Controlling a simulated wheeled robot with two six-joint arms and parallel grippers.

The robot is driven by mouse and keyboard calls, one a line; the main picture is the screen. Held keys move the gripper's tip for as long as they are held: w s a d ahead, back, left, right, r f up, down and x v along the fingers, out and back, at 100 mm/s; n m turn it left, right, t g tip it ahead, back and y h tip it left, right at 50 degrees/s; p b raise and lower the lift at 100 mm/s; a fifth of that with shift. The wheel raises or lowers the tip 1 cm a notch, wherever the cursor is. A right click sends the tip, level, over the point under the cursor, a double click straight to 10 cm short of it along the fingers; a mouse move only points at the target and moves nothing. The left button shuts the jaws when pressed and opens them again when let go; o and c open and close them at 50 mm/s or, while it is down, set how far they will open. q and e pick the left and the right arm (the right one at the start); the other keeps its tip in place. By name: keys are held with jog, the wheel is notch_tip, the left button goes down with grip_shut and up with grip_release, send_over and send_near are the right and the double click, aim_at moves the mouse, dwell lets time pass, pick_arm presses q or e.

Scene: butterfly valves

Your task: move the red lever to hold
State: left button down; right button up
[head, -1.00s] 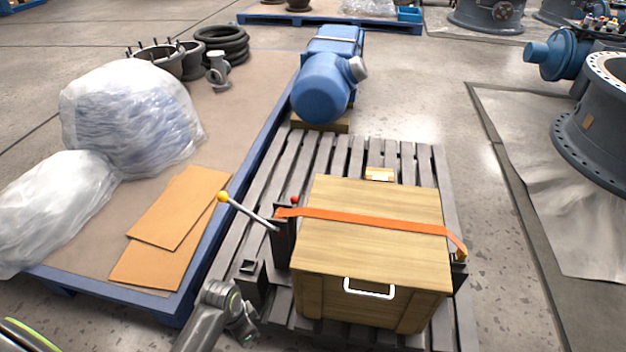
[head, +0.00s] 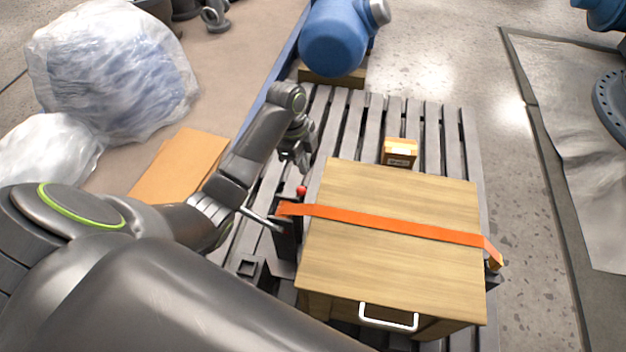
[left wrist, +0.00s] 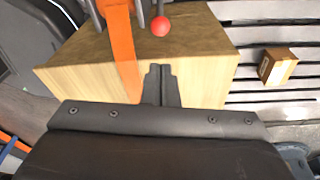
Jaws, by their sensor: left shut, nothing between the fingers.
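The red lever's ball knob (head: 301,190) stands beside the left edge of the wooden crate (head: 390,200), near the orange strap's (head: 380,222) left end. In the left wrist view the red knob (left wrist: 160,26) shows just beyond the fingertips, apart from them in the picture. My left gripper (head: 304,168) hangs just behind the knob, shut and empty; its closed fingers (left wrist: 160,72) show over the crate in the wrist view. The other lever's metal rod (head: 262,219) shows, but my arm hides its knob. Any hold marking cannot be made out. My right gripper is out of view.
The crate, with a white handle (head: 388,317), sits on a grey slatted pallet (head: 455,140). A small carton (head: 399,151) lies behind it. A blue motor (head: 335,38) stands at the back. Wrapped bundles (head: 115,70) and cardboard (head: 180,160) lie left.

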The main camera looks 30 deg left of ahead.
pick_arm(q)
jog(key=shift+s, duration=0.1)
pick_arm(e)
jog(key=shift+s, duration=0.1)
pick_arm(q)
notch_tip(320, 180, down, 10)
jog(key=d+b, duration=0.2)
jog(key=b, duration=0.1)
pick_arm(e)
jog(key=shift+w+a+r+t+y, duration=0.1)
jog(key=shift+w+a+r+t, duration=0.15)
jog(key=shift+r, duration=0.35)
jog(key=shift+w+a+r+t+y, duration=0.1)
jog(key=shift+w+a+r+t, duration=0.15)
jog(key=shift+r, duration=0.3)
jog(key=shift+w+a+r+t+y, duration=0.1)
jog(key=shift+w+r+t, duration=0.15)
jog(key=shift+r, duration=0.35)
pick_arm(q)
jog(key=shift+s+a+r, duration=0.1)
jog(key=shift+r, duration=0.05)
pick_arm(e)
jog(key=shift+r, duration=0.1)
